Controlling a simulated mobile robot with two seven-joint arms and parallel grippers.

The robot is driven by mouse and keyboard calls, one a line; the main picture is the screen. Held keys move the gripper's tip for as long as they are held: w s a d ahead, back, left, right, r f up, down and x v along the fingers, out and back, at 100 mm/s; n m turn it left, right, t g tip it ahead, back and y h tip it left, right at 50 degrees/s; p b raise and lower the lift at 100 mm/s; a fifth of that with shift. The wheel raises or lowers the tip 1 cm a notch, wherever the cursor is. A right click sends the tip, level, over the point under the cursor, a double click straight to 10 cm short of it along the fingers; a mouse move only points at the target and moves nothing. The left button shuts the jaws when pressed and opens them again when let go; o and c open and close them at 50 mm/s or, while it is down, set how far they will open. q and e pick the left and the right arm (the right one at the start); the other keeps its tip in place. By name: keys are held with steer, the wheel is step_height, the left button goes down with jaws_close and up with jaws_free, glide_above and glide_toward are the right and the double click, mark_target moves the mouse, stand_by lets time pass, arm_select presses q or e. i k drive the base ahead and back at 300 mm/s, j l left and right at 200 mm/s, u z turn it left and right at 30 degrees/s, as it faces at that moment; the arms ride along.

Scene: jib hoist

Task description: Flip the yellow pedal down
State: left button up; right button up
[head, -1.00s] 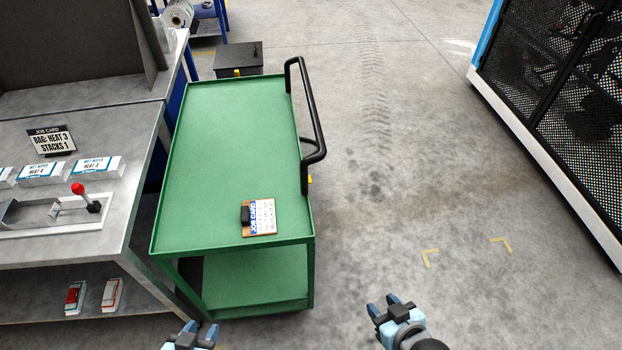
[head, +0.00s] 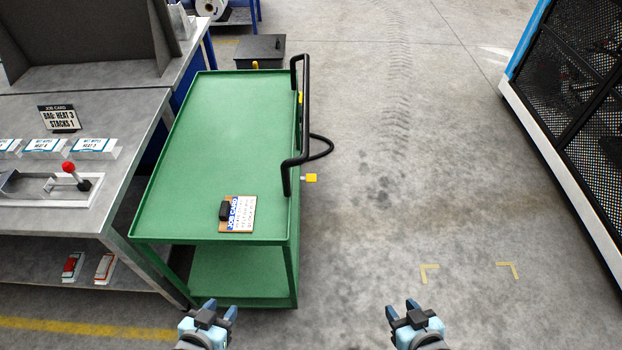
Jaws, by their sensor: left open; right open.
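A small yellow pedal (head: 311,178) sticks out from the right side of the green cart (head: 215,120), just below the near end of its black handle (head: 303,125). Whether it is tilted up or down is hard to tell at this size. My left gripper (head: 220,310) is open and empty, in front of the cart's near end. My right gripper (head: 402,311) is open and empty over bare floor, nearer to me than the pedal and to its right. Both are well apart from the pedal.
A job card clipboard (head: 238,214) lies on the cart top. A metal workbench (head: 120,215) with a red-knobbed lever (head: 69,168) stands at the left. A black mesh cage (head: 580,110) stands at the right. The floor right of the cart is clear.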

mark_target(310, 178)
steer(key=i+l+u, duration=0.1)
steer(key=i+l, duration=0.2)
steer(key=i+l+u, duration=0.1)
steer(key=i+l, duration=0.2)
steer(key=l, duration=0.15)
steer(key=i+l, duration=0.3)
steer(key=i+l+u, duration=0.15)
steer(key=i+l, duration=0.15)
steer(key=l, duration=0.2)
steer(key=i+l+u, duration=0.1)
steer(key=i+l, duration=0.15)
steer(key=l, duration=0.15)
steer(key=i+l+u, duration=0.1)
steer(key=i+l, duration=0.15)
steer(key=l, duration=0.25)
steer(key=i+l+u, duration=0.1)
steer(key=i+l, duration=0.15)
steer(key=l, duration=0.2)
steer(key=i+l+u, duration=0.1)
steer(key=l, duration=0.4)
steer(key=i+l, duration=0.15)
steer(key=i, duration=0.5)
